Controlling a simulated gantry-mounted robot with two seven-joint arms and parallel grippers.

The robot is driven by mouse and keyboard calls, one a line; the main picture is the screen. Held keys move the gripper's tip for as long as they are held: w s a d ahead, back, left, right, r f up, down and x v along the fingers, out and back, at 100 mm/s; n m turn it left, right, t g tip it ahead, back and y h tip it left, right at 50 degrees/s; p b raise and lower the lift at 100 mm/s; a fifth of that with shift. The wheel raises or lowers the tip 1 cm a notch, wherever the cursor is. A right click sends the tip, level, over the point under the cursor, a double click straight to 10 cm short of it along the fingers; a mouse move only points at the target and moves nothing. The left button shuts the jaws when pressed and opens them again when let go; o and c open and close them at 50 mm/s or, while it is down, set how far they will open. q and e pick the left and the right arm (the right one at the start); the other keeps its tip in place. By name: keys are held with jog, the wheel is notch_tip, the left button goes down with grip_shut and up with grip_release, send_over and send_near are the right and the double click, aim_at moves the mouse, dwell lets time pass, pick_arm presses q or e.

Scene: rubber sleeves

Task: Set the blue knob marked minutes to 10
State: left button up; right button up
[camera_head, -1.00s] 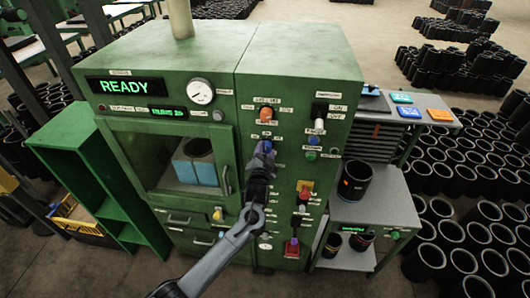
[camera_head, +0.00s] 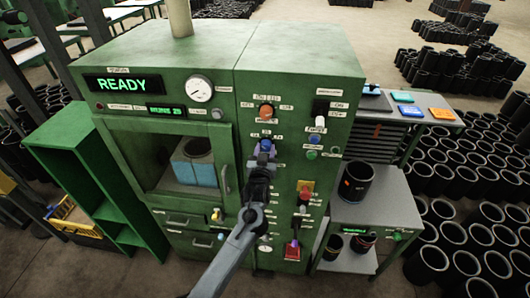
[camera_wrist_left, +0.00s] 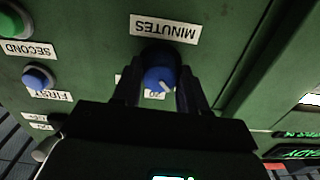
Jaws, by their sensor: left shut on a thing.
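The blue minutes knob (camera_head: 266,144) sits on the green machine's front panel, below an orange knob. In the left wrist view the knob (camera_wrist_left: 158,79) shows close up, under an upside-down MINUTES label (camera_wrist_left: 164,29). A white pointer mark on the knob points toward the lower right of that view, near a small tag that seems to read 20. My left gripper (camera_head: 264,154) is at the knob, with its dark fingers on both sides of it, shut on it; the fingers also show in the left wrist view (camera_wrist_left: 158,88). My right gripper is not in view.
The orange knob (camera_head: 266,112) is just above. The display (camera_head: 122,84) reads READY. In the left wrist view a blue button (camera_wrist_left: 37,76) and a green button (camera_wrist_left: 12,22) are at left.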

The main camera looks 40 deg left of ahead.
pick_arm(q)
jog(key=shift+n, duration=0.3)
jog(key=o, duration=1.1)
jog(key=shift+c, duration=0.2)
jog(key=shift+s, duration=0.1)
jog(key=b+v, duration=0.2)
jog(key=v, duration=0.8)
jog(key=shift+s+d, duration=0.25)
jog(key=shift+f, duration=0.1)
